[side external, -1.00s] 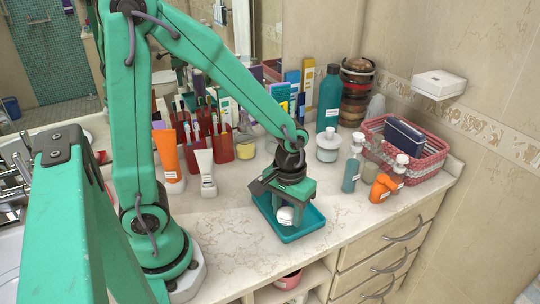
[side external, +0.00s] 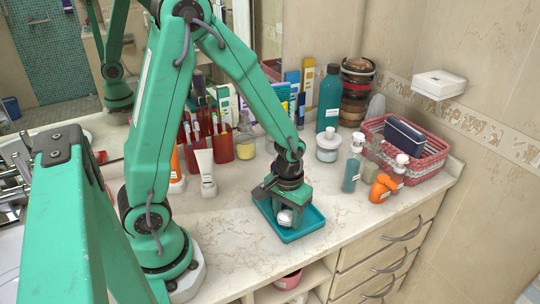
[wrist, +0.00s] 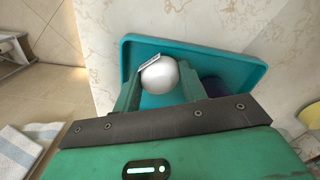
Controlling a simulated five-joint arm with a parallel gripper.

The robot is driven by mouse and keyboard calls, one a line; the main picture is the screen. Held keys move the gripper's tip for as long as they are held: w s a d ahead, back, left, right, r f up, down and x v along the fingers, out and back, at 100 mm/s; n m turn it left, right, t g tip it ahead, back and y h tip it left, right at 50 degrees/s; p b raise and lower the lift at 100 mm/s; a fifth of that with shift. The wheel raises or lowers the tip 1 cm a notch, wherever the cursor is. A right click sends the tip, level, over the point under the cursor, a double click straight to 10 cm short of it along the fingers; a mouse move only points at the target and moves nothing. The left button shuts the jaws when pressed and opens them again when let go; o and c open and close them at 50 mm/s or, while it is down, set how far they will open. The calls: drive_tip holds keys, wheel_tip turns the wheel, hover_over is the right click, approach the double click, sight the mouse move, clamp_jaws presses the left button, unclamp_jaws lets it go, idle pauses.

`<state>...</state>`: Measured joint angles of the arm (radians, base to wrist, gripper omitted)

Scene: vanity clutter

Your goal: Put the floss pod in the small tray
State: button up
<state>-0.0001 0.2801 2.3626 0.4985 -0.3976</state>
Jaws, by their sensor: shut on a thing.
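The floss pod is a small white rounded thing (side external: 285,218) with a label, between my gripper's fingers (side external: 281,212). The small tray is teal, shallow and rectangular (side external: 302,234), near the counter's front edge. My gripper points down over the tray, shut on the pod. In the wrist view the pod (wrist: 160,75) sits between the two green fingers (wrist: 158,88), with the tray (wrist: 225,57) behind it. I cannot tell whether the pod touches the tray floor.
A white tube (side external: 205,172) stands left of the tray. A white jar (side external: 328,146), a teal bottle (side external: 352,170), an orange bottle (side external: 384,186) and a pink basket (side external: 430,160) stand to the right. A dark purple round shape (wrist: 212,87) is partly hidden beside my gripper.

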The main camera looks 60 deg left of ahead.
sight(287, 213)
drive_tip(key=shift+f, duration=0.55)
drive_tip(key=shift+f, duration=0.15)
drive_tip(key=o, duration=0.7)
drive_tip(key=shift+r, duration=6.15)
drive_tip(key=shift+r, duration=0.1)
